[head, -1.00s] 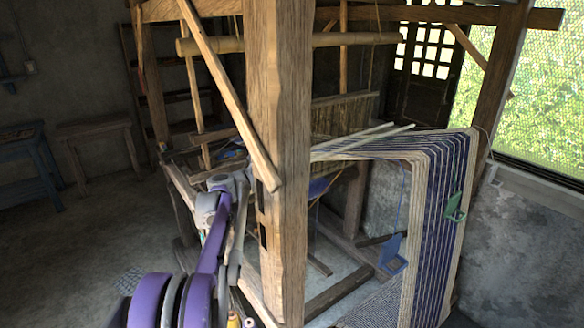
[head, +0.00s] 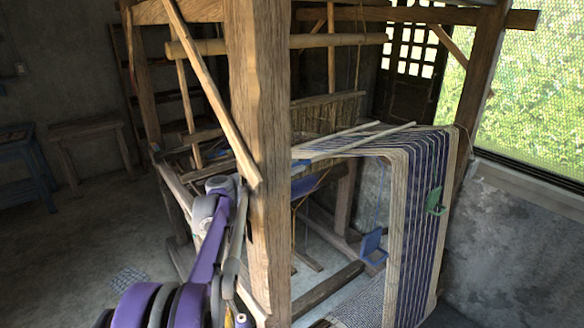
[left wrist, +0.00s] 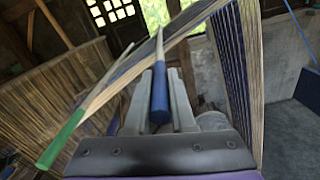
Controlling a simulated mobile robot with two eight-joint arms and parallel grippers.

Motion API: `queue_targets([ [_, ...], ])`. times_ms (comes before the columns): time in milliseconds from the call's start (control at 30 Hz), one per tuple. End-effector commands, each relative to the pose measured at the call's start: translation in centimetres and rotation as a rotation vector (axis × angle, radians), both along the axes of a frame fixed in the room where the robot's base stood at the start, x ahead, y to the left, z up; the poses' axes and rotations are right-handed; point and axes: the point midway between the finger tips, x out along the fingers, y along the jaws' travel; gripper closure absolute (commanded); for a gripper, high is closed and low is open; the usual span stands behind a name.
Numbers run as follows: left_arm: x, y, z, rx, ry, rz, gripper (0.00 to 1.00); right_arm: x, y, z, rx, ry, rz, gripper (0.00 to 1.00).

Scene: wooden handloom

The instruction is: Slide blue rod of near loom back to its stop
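The blue-ended rod (head: 362,140) lies across the top of the near loom's striped warp (head: 425,190), and its blue end (head: 299,163) shows just right of the thick post. In the left wrist view the blue end (left wrist: 160,95) lies between the two fingers of my left gripper (left wrist: 160,105). The fingers sit close against both its sides, and I see it as held. The rod runs away from the gripper over the warp. A second rod with a green end (left wrist: 62,138) lies to its left. In the head view the post hides my left gripper's fingers. My right gripper is not in view.
The thick wooden post (head: 258,160) stands beside my left arm, with a slanted bar (head: 212,95) leaning against it. A blue tag (head: 372,246) and a green tag (head: 435,202) hang by the warp. Open floor lies left, before a blue table (head: 28,170).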

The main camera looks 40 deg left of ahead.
Motion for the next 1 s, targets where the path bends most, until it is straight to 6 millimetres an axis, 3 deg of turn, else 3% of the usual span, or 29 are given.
queue_targets([
  [33,0.0,0.0,0.0,0.001,0.000,-0.001,0.69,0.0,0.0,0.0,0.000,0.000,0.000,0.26],
  [167,0.0,0.0,0.0,0.001,0.000,-0.001,0.48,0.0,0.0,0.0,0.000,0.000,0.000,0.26],
  [533,-0.6,0.2,0.0,0.001,0.000,0.001,0.48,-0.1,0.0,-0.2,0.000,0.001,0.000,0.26],
  [1000,-8.8,2.7,-0.1,0.001,0.000,0.002,0.48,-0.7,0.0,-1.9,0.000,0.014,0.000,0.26],
])
